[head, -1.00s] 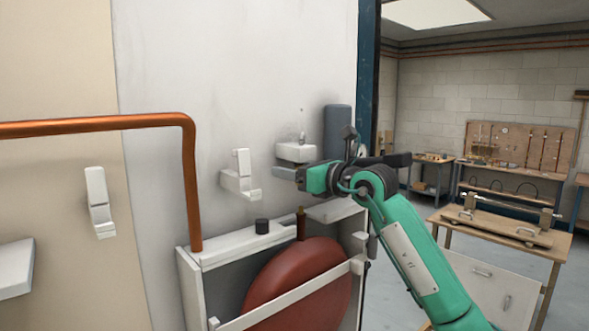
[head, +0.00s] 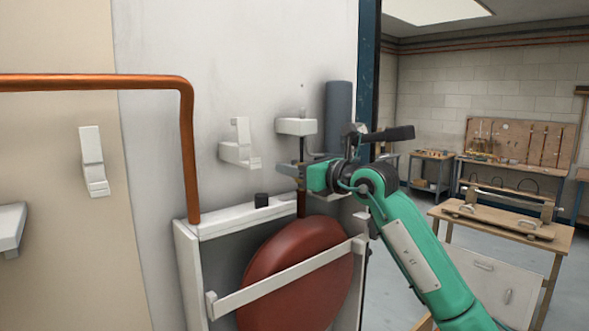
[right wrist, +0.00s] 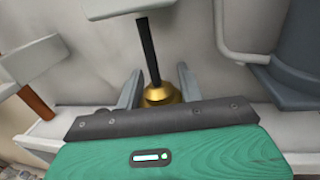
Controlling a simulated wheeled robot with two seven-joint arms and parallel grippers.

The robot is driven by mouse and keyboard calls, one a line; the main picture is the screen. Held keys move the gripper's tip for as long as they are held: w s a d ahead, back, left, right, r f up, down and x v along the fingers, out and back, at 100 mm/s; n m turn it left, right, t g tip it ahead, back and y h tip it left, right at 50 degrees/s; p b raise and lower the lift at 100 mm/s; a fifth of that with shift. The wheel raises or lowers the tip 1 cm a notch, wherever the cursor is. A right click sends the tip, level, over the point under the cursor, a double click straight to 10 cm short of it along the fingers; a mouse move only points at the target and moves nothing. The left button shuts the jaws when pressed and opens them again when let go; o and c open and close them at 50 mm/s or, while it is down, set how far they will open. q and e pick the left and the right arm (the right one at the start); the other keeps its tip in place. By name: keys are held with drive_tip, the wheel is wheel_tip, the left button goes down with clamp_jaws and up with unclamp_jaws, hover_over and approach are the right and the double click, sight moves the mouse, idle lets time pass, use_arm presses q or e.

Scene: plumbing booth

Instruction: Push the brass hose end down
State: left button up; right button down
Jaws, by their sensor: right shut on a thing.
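The brass hose end (right wrist: 162,94) shows in the right wrist view between the two fingers of my right gripper (right wrist: 159,85), which is shut on it. A dark hose (right wrist: 149,50) rises from the brass part, leaning slightly left. In the head view, my right gripper (head: 290,170) is under a white wall block (head: 296,126), and the dark hose (head: 301,148) runs between them. Below the gripper, a dark upright stub (head: 301,205) stands on the red round vessel (head: 298,265). Whether the brass end touches the stub cannot be told. My left gripper is not in view.
A white frame with a slanted bar (head: 285,276) surrounds the vessel. A copper pipe (head: 189,150) enters its top at left, beside a black cap (head: 262,200). White wall brackets (head: 94,162) and a grey cylinder (head: 338,118) are nearby. A workbench (head: 500,225) stands at right.

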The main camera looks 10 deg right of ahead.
drive_tip(key=shift+f, duration=0.45)
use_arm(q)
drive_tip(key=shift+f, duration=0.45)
use_arm(e)
drive_tip(key=shift+f, duration=0.1)
drive_tip(key=c, duration=0.9)
unclamp_jaws()
use_arm(q)
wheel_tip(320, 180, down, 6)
drive_tip(key=b, duration=0.6)
use_arm(e)
drive_tip(key=v, duration=1.3)
drive_tip(key=shift+s+d, duration=0.3)
